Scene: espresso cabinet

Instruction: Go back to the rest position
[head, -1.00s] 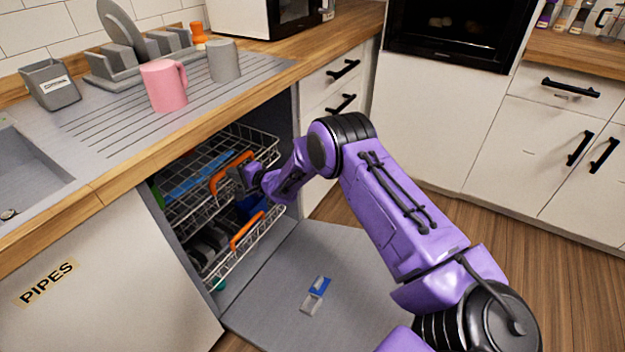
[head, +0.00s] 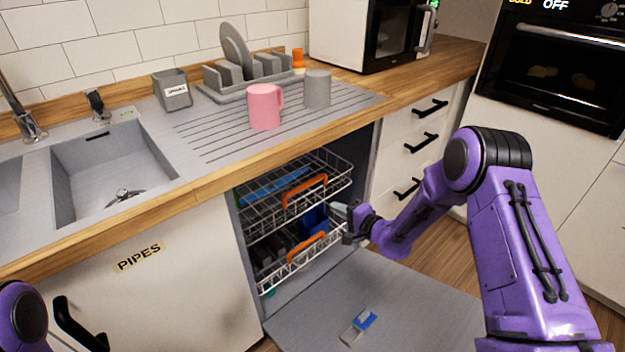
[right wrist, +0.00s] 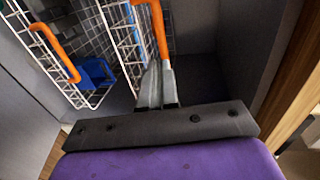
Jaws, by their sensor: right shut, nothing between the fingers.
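My right gripper (head: 340,211) is at the open front of the dishwasher, just right of its racks. In the right wrist view its two grey fingers (right wrist: 156,85) are together and empty, close to the orange handle (right wrist: 147,20) of the upper rack. I cannot tell whether they touch it. My purple right arm reaches in from the right of the head view. A purple piece of my left arm shows at the lower left corner of the head view; the left gripper is out of frame.
The dishwasher door (head: 400,305) lies open with a blue and white item (head: 358,325) on it. The upper rack (head: 265,205) and lower rack (head: 320,250) show. A pink mug (head: 265,107) and a grey mug (head: 317,88) stand on the counter above. Drawers (head: 420,140) are to the right.

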